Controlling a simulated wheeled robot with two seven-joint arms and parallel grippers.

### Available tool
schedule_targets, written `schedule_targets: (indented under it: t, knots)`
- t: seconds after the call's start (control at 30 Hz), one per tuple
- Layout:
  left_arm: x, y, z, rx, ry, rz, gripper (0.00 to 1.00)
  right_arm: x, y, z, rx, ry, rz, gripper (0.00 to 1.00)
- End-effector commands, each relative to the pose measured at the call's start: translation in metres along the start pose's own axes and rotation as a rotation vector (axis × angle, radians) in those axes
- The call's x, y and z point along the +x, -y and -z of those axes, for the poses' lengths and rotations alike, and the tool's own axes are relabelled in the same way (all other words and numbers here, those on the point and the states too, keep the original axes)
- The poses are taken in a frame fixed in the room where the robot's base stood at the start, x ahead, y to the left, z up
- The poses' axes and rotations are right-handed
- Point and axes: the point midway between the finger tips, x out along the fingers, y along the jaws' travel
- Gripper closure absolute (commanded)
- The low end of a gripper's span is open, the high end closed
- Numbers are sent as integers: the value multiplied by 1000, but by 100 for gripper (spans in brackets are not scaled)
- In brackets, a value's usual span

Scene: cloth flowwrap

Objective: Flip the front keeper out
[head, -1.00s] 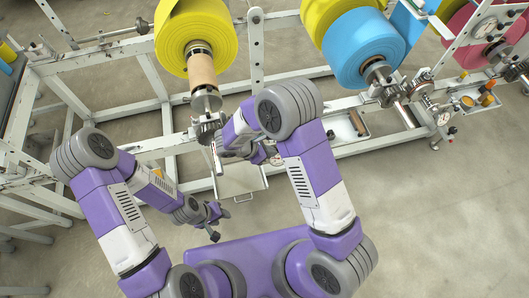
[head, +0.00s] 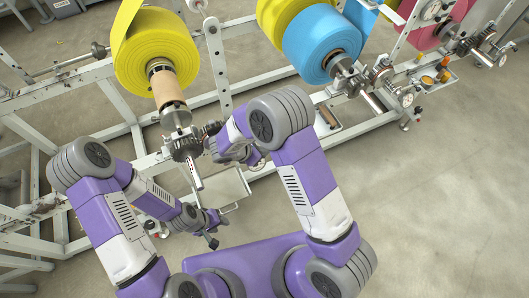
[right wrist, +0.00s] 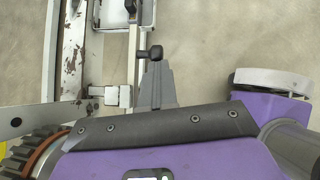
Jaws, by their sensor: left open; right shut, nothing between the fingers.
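I cannot single out the front keeper with certainty. The front end of the yellow roll's shaft has a toothed metal chuck (head: 184,147) at the front rail, with a bare metal bar (head: 195,177) below it. The chuck's toothed edge also shows at the lower left of the right wrist view (right wrist: 28,158). My right gripper (right wrist: 150,54) is shut and empty, over the floor just right of the white rail. In the head view it is largely hidden by its own arm, close right of the chuck. My left gripper (head: 213,226) is open and empty, below the chuck.
A yellow roll (head: 155,50) sits on a cardboard core. A blue roll (head: 318,45) and a pink roll (head: 452,12) stand further right. The white frame (head: 105,70) runs across. A small white block (right wrist: 118,96) sits by the rail. The floor at right is clear.

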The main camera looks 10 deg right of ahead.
Motion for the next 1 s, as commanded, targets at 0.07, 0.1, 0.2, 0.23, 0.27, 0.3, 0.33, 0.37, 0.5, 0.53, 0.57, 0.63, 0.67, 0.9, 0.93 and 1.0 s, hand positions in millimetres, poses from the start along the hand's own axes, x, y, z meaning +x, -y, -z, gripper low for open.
schedule_targets:
  t: [0.07,0.1,0.2,0.23,0.27,0.3,0.33,0.37,0.5,0.53,0.57,0.63,0.67,0.9,0.93,1.0]
  knots:
    - [0,0,0,0,0,0,57,3,1,-4,5,7,5,100]
    - [0,0,0,0,0,0,57,3,1,-4,6,7,6,100]
    - [0,0,0,0,0,0,57,3,2,-5,8,8,8,100]
    - [0,0,0,0,0,0,57,3,1,-4,8,8,8,100]
    - [0,0,0,0,0,0,57,2,1,-3,8,8,8,100]
    - [-1,0,0,0,0,0,57,-1,1,-2,9,8,8,100]
    - [-1,0,0,0,0,0,57,-3,1,0,9,8,8,100]
    - [-2,0,0,0,0,0,57,-6,0,2,8,8,7,100]
    - [-5,-2,0,0,0,0,57,-26,-1,19,9,4,6,100]
    - [-6,-2,0,0,0,0,57,-30,-1,22,11,4,8,100]
    - [-10,-3,0,0,0,0,57,-40,-2,19,13,4,6,100]
    - [-15,-6,-1,0,0,0,57,-59,-2,18,13,2,6,100]
    - [-17,-6,-1,0,0,0,57,-66,-3,18,13,2,4,100]
    - [-28,-10,-1,0,0,0,57,-111,-2,20,12,1,7,100]
    - [-29,-11,-1,0,0,0,57,-114,-3,20,12,1,7,100]
    - [-30,-11,-1,0,0,0,57,-121,-2,20,12,2,8,100]
